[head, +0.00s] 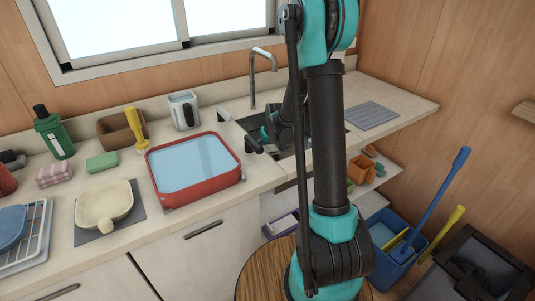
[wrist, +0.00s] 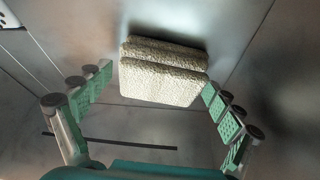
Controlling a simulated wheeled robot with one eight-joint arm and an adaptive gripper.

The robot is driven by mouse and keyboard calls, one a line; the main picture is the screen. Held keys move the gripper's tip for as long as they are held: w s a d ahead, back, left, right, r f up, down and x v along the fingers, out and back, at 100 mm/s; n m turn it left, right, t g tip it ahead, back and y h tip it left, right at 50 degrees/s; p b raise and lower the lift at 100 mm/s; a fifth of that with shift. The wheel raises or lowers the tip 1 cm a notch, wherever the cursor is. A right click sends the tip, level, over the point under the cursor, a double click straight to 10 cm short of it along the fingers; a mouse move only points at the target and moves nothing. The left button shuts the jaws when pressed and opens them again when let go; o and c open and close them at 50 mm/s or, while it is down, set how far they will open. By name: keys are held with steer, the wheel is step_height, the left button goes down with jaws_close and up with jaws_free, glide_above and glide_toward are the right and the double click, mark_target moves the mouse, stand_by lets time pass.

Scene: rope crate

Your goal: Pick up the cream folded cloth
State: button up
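The cream folded cloth (wrist: 163,75) shows in the wrist view as a thick, textured, folded bundle on a grey metallic surface. My gripper (wrist: 155,88) is open, its green-padded fingers spread to the left and right of the cloth's near part. The right fingertip looks very close to the cloth's right edge; I cannot tell if it touches. A clear gap shows at the left finger. Nothing is held. In the head view my arm reaches down at the sink (head: 287,168), and the cloth is hidden there.
A red basin of water (head: 240,178) stands on the counter left of the sink. The faucet (head: 252,80) rises behind the sink. A grey ridged mat (head: 372,115) lies on the right counter. A blue bucket (head: 418,262) stands at the lower right.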

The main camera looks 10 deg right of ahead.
mark_target(268, 149)
steer(key=c, duration=0.9)
steer(key=shift+c, duration=0.2)
steer(key=shift+r, duration=0.1)
step_height(268, 149, up, 10)
steer(key=shift+f, duration=0.1)
